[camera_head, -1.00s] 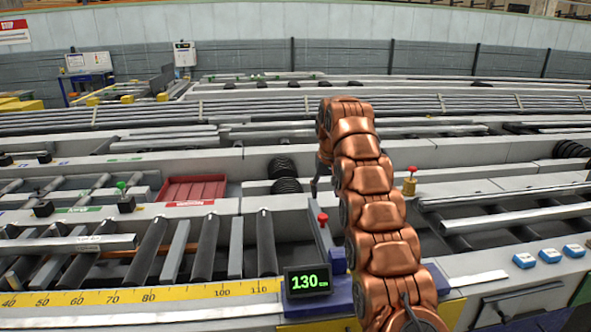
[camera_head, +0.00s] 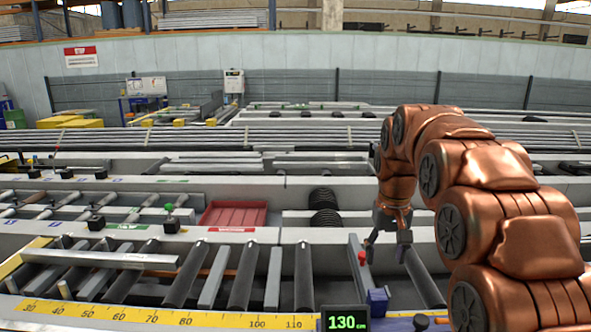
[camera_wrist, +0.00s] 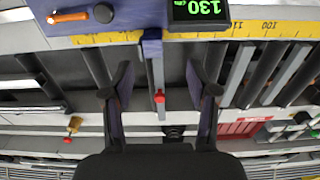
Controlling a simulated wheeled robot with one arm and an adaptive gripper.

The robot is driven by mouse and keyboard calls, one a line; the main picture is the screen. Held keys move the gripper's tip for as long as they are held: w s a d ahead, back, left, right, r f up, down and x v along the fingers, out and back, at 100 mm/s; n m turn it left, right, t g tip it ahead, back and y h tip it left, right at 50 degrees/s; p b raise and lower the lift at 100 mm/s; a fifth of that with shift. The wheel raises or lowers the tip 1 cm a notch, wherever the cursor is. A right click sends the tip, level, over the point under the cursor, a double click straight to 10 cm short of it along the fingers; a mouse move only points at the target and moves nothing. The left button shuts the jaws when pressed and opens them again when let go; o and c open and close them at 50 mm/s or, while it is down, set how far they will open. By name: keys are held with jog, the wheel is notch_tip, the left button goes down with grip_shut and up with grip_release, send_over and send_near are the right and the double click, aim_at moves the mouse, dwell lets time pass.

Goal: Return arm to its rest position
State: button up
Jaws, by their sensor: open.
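My copper-coloured arm (camera_head: 500,200) rises along the right side of the head view, bends over at the top and points down at its end. My gripper (camera_head: 387,249) hangs above the roller table, just right of the red-knobbed stop (camera_head: 361,262) in the picture. In the wrist view, the two dark fingers of my gripper (camera_wrist: 158,82) are spread wide with nothing held between them. The red knob (camera_wrist: 159,97) of the stop shows in the gap between the fingers. I cannot tell the exact height of the fingers over the table.
A display (camera_head: 345,321) reading 130 stands at the front by the yellow scale (camera_head: 150,315). A metal bar (camera_head: 100,259) lies across the rollers at left. A red tray (camera_head: 234,214) sits behind the rollers. Long metal bars (camera_head: 200,138) run across the back.

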jog(key=s+f, duration=0.3)
jog(key=s, duration=0.9)
jog(key=s+a+f+g+p, duration=0.1)
jog(key=s+f, duration=0.1)
jog(key=s, duration=1)
jog(key=s+f+g+p, duration=0.1)
jog(key=s+f, duration=0.2)
jog(key=s, duration=1)
jog(key=shift+a+f, duration=0.2)
jog(key=shift+f, duration=0.1)
